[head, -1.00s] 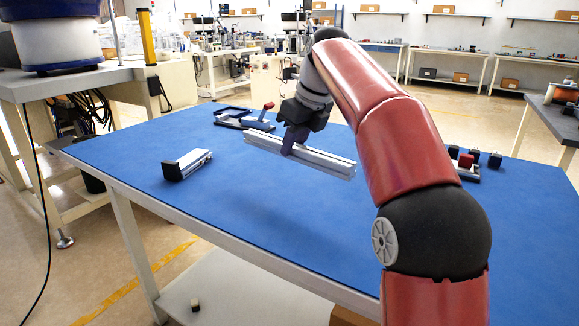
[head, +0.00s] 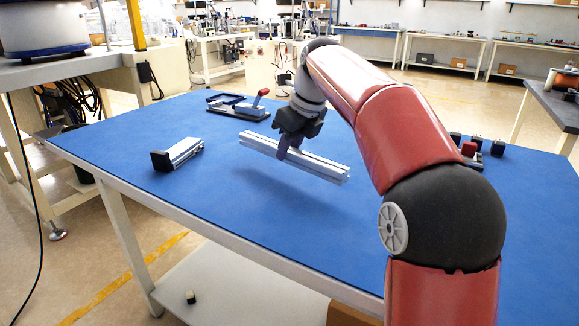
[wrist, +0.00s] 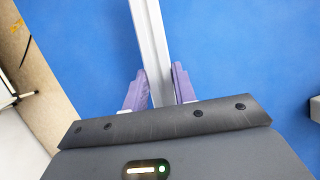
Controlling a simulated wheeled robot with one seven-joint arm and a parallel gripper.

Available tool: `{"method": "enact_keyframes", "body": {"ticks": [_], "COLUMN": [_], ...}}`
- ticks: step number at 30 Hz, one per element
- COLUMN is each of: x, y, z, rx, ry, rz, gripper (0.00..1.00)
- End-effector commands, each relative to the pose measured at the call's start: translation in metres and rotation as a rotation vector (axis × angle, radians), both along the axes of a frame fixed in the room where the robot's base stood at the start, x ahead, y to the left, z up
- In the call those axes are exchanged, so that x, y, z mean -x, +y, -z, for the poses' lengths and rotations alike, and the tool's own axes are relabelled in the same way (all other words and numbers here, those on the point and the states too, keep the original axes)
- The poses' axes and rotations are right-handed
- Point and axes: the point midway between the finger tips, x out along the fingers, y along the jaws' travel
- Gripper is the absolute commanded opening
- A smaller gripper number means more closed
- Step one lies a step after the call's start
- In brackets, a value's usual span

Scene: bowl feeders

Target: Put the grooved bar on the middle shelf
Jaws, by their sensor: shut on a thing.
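The grooved bar (head: 318,167) is a long silver-grey profile, held level above the blue table in the head view. My gripper (head: 284,152) is shut on it left of its middle. A shadow lies on the table below the bar, apart from it. In the wrist view the bar (wrist: 150,45) runs up between the two purple fingers of my gripper (wrist: 160,92), which press on its sides. A pale lower shelf (head: 225,275) shows under the table; I cannot tell whether it is the middle shelf.
On the blue table (head: 230,205) lie a short silver bar with a black end (head: 178,154), a black fixture with a red handle (head: 238,106) and, at right, a fixture with black and red knobs (head: 470,152). A small block (head: 190,297) sits on the lower shelf. The table's front is clear.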

Motion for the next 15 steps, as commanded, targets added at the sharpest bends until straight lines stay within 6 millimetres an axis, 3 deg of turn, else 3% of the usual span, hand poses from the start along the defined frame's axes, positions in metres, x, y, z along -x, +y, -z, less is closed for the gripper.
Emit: {"method": "enact_keyframes", "body": {"ticks": [4,7,15], "x": [0.001,0.001,0.000], "y": [0.000,0.000,0.000], "z": [0.027,0.035,0.042], "rx": [0.001,0.001,0.000], "ry": [0.004,0.002,0.000], "rz": [0.000,0.001,0.000], "gripper": [0.00,0.00,0.00]}}
